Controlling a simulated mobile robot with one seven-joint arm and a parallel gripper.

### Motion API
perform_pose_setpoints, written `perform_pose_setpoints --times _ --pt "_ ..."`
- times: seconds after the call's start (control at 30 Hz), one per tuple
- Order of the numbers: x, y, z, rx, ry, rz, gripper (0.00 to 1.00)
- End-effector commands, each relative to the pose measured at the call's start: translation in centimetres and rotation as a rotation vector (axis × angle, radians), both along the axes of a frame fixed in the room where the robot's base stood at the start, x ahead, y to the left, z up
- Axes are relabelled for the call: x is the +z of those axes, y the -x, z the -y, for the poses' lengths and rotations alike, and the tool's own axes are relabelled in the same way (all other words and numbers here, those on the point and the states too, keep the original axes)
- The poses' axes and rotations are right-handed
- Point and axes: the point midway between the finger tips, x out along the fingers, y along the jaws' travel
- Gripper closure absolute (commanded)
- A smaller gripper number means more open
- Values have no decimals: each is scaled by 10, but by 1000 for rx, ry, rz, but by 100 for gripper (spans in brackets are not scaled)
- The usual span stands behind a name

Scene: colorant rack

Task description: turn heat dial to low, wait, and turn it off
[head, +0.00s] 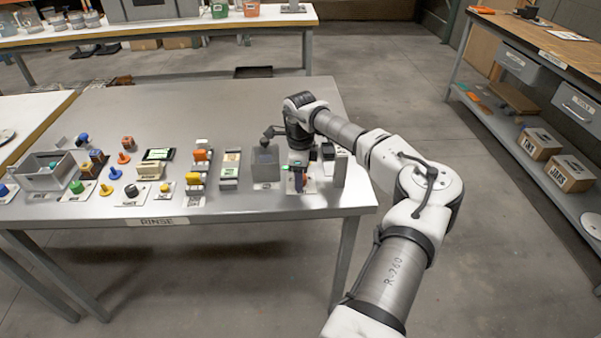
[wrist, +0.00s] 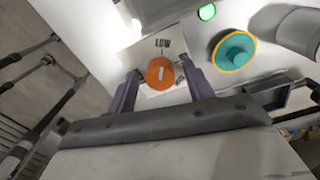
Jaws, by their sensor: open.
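The heat dial (wrist: 160,76) is a round orange knob with a short white mark, on a white plate in the wrist view. The word LOW is printed just above it, and the white mark stands nearly upright, roughly in line with that word. My gripper (wrist: 160,68) is open, with one purple-grey finger on each side of the dial. I cannot tell whether either finger touches it. In the head view my gripper (head: 298,178) is low over the right end of the metal table, and the dial cannot be made out there.
A teal knob with a yellow rim (wrist: 234,50) and a lit green light (wrist: 207,12) are right of the dial. A grey box (head: 265,163) stands left of my gripper on the metal table (head: 200,100). Several coloured parts fill the table's left front; its back is clear.

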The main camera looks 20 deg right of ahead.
Motion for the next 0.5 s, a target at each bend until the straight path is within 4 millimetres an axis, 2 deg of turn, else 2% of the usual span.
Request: perform_pose_setpoints --times 0.13,0.17,0.5 --pt "0 0 0 0 0 0 48" --pt "0 0 0 0 0 0 50" --pt "0 0 0 0 0 -1 92"
